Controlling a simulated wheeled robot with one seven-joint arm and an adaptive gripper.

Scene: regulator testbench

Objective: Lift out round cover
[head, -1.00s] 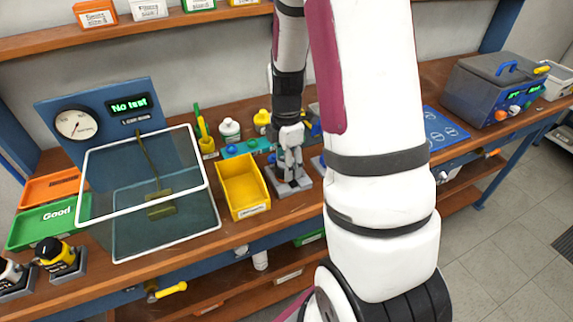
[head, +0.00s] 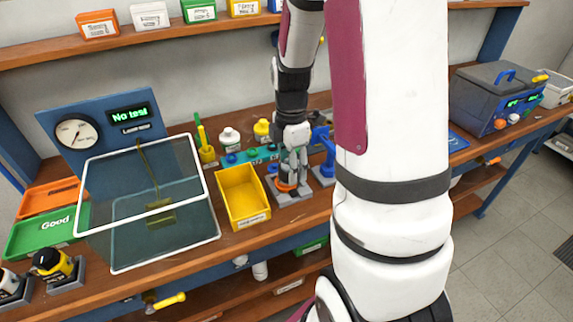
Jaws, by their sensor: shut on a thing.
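My gripper (head: 290,178) is in the middle of the bench, pointing down over a grey fixture (head: 306,191). Its fingers are shut on a small part low in the fixture, where a bit of orange (head: 284,187) shows between and below the fingertips. The fingers hide most of that part, so I cannot make out whether it is the round cover or whether it is clear of the fixture.
A yellow bin (head: 243,196) stands just left of the fixture. A blue press-like stand (head: 326,150) is close on the right. Farther left are a glass-walled tank (head: 150,250), a green "Good" tray (head: 40,236) and an orange tray (head: 45,199). White and yellow bottles stand behind.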

